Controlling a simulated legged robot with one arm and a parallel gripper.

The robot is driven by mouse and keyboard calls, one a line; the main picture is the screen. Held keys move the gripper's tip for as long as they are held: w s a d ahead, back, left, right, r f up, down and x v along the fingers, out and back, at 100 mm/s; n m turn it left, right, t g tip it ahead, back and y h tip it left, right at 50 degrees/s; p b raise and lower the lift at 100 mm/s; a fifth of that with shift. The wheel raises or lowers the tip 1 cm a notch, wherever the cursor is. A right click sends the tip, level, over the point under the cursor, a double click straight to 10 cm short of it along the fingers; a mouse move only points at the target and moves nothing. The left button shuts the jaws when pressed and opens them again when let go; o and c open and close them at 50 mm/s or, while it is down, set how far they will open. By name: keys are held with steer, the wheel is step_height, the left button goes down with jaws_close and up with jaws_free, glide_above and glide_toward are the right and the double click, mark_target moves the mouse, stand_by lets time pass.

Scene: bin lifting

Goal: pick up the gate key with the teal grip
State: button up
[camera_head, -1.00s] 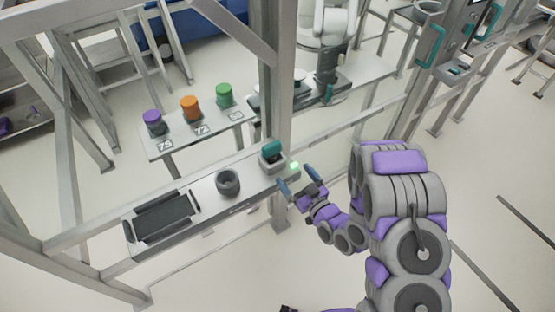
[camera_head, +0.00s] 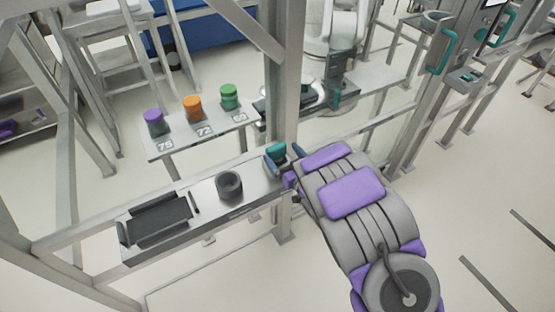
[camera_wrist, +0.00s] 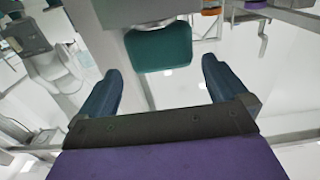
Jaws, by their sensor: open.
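The gate key's teal grip (camera_head: 276,150) stands at the right end of the narrow shelf (camera_head: 215,212). In the wrist view the teal grip (camera_wrist: 160,47) is upper middle, ahead of the gap between my fingers. My gripper (camera_wrist: 160,85) is open, with one dark blue finger on each side and nothing between them. In the head view my arm hides most of my gripper (camera_head: 292,160), which is close to the right side of the grip. I cannot tell whether a finger touches it. The lower part of the key is hidden.
A dark cup (camera_head: 229,186) and a black tray (camera_head: 160,220) sit on the same shelf to the left. A metal post (camera_head: 285,80) rises just behind the key. Purple, orange and green canisters (camera_head: 192,108) stand on a table beyond.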

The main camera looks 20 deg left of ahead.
mark_target(273, 145)
steer(key=shift+w+a+f, duration=0.1)
steer(key=shift+w+a, duration=0.2)
steer(key=shift+a, duration=0.3)
steer(key=shift+w+a+f, duration=0.1)
steer(key=shift+w+a, duration=0.2)
steer(key=shift+a, duration=0.3)
steer(key=shift+b+x, duration=0.75)
steer(key=shift+x, duration=1)
steer(key=shift+w+f, duration=0.1)
steer(key=shift+w, duration=0.05)
steer(key=c, duration=1)
step_height(273, 145, up, 10)
steer(key=shift+r+p, duration=0.1)
steer(key=shift+p, duration=1.05)
